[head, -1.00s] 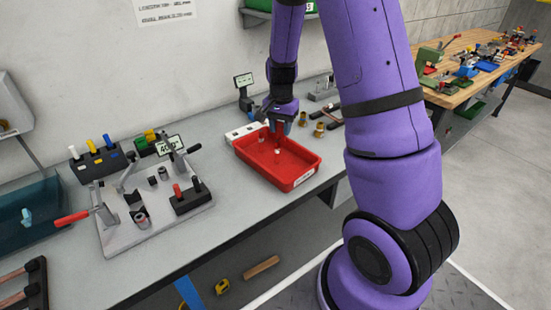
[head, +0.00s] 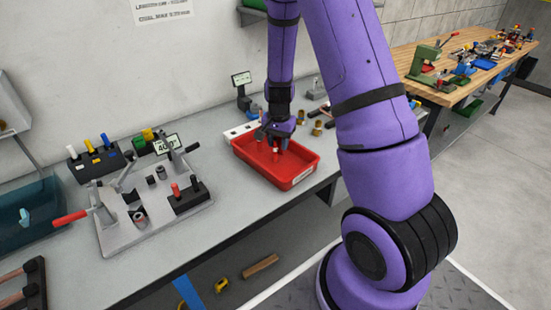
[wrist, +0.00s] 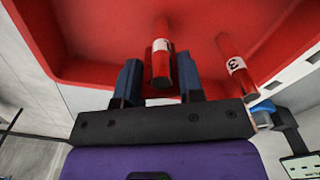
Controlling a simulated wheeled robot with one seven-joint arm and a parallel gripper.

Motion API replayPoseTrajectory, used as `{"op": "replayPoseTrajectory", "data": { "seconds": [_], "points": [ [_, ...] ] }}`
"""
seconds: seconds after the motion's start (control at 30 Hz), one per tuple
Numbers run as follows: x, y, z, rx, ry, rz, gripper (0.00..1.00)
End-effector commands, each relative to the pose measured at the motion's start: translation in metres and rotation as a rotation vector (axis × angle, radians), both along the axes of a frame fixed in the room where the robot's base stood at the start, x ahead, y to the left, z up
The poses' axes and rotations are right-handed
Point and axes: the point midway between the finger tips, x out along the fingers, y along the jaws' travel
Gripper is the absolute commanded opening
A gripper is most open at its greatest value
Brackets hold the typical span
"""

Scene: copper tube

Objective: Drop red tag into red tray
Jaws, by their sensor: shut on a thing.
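The red tray (head: 262,171) sits on the grey bench in the head view. Its red floor and walls (wrist: 95,45) fill the upper part of the wrist view. My gripper (wrist: 160,75) is shut on a red cylindrical tag (wrist: 160,68) with a white label band, held between its two dark blue fingers. In the head view my gripper (head: 275,147) is over the inside of the tray, low down. A second red tag (wrist: 236,66), marked 3, is in the tray to the right of the held one. Whether the held tag touches the tray floor cannot be told.
A clamp fixture (head: 150,205) with a red handle stands left of the tray. A small display (head: 242,79) and brass fittings (head: 317,129) stand behind and right of it. The bench's front edge runs close to the tray.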

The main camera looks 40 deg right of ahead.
Motion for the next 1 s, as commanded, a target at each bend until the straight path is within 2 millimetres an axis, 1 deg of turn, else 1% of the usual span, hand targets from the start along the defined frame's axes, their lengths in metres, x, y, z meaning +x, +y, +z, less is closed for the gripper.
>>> {"op": "replayPoseTrajectory", "data": {
  "seconds": [0.1, 0.13, 0.23, 0.5, 0.63, 0.77, 1.0],
  "points": [
    [0.0, 0.0, 0.0, 0.0, 0.0, 0.0, 0.13],
    [0.0, 0.0, 0.0, 0.0, 0.0, 0.0, 0.42],
    [0.0, 0.0, 0.0, 0.0, 0.0, 0.0, 0.65],
    [0.0, 0.0, 0.001, 0.0, 0.0, 0.0, 0.65],
    [0.0, 0.0, 0.008, 0.001, -0.001, 0.0, 0.65],
    [0.001, 0.0, 0.026, 0.0, -0.004, 0.0, 0.65],
    [0.001, 0.0, 0.072, -0.001, -0.004, 0.001, 0.65]
  ]
}}
